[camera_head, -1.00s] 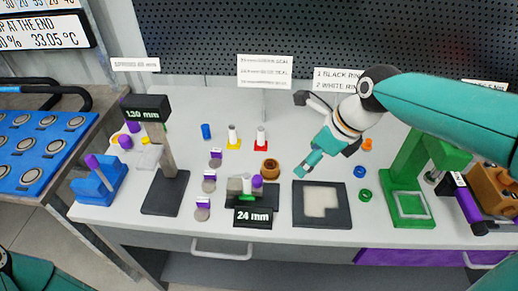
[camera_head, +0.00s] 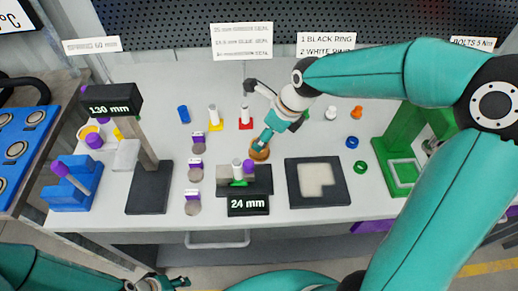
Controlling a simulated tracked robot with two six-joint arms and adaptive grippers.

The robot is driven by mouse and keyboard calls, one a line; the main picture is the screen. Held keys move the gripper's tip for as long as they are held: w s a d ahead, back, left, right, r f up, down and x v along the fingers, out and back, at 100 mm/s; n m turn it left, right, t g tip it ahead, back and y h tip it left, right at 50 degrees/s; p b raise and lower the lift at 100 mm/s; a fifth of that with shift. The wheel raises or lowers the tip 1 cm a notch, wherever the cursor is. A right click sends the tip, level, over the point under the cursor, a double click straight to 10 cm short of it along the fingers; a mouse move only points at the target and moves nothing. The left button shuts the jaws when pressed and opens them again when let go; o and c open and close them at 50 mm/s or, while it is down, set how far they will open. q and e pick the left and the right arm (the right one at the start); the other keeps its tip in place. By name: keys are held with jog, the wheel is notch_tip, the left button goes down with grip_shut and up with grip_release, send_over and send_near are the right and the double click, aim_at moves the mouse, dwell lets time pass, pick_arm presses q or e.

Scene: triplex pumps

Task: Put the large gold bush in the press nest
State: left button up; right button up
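The large gold bush (camera_head: 260,153) is a short brown-gold ring standing on the white bench, behind the 24 mm gauge. My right gripper (camera_head: 263,142) points down at it, with its teal fingertips at the bush's top. The fingers partly cover the bush, and I cannot tell whether they grip it. The green press (camera_head: 399,140) stands at the right, with a pale-outlined square nest (camera_head: 401,173) on its base. My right arm hides part of the press. My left gripper (camera_head: 178,283) is low at the bottom edge, away from the bench top, its opening unclear.
The 24 mm gauge (camera_head: 248,205) and a dark tray with a pale insert (camera_head: 316,182) stand in front of the bush. The 130 mm stand (camera_head: 148,195) is at left. Several small cylinders stand behind.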

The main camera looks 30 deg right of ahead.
jog(key=x, duration=0.5)
jog(key=shift+s+f+p, duration=0.15)
jog(key=shift+s+p, duration=0.15)
jog(key=shift+w+f, duration=0.2)
jog(key=shift+f, duration=0.35)
jog(key=shift+r, duration=0.1)
grip_shut()
